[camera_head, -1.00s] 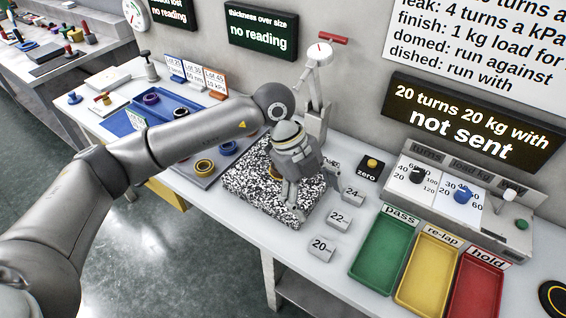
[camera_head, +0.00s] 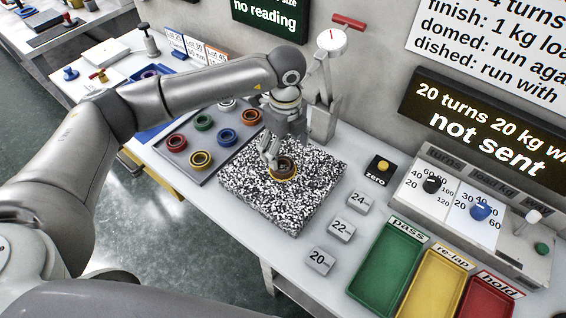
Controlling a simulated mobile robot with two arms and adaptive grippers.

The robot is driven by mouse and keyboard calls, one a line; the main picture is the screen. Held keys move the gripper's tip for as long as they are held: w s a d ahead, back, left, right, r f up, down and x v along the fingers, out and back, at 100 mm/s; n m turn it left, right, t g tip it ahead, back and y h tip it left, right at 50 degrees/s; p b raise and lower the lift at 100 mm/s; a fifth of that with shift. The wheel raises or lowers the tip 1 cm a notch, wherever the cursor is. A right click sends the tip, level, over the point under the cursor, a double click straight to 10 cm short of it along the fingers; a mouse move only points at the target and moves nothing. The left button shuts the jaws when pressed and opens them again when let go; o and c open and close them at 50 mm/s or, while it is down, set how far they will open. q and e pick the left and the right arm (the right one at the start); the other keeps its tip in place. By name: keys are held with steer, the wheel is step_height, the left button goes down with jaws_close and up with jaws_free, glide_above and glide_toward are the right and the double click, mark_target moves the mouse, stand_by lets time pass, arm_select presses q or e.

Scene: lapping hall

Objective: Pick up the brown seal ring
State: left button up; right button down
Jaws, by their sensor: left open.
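The brown seal ring (camera_head: 285,165) lies toward the back of the black-and-white speckled block (camera_head: 262,205), with a yellow-orange edge showing around its lower side. My left gripper (camera_head: 271,156) is open and comes down from behind, with its fingertips at the ring's left side. I cannot tell whether the fingers touch the ring. My right gripper is not in view.
Left of the block, a grey tray (camera_head: 184,166) holds several coloured rings. A gauge stand (camera_head: 326,90) rises close behind the block. Blocks marked 24, 22 and 20 (camera_head: 320,262) stand right of it, before the green pass tray (camera_head: 388,268).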

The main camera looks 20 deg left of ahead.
mark_target(283, 170)
arm_select(q)
steer(key=shift+f, duration=0.4)
steer(key=f, duration=0.1)
steer(key=f+p, duration=0.1)
steer(key=f, duration=0.1)
steer(key=f+p, duration=0.1)
steer(key=f, duration=0.1)
steer(key=shift+a, duration=0.25)
steer(key=shift+f, duration=0.3)
steer(key=c, duration=1.1)
steer(key=shift+c, duration=0.3)
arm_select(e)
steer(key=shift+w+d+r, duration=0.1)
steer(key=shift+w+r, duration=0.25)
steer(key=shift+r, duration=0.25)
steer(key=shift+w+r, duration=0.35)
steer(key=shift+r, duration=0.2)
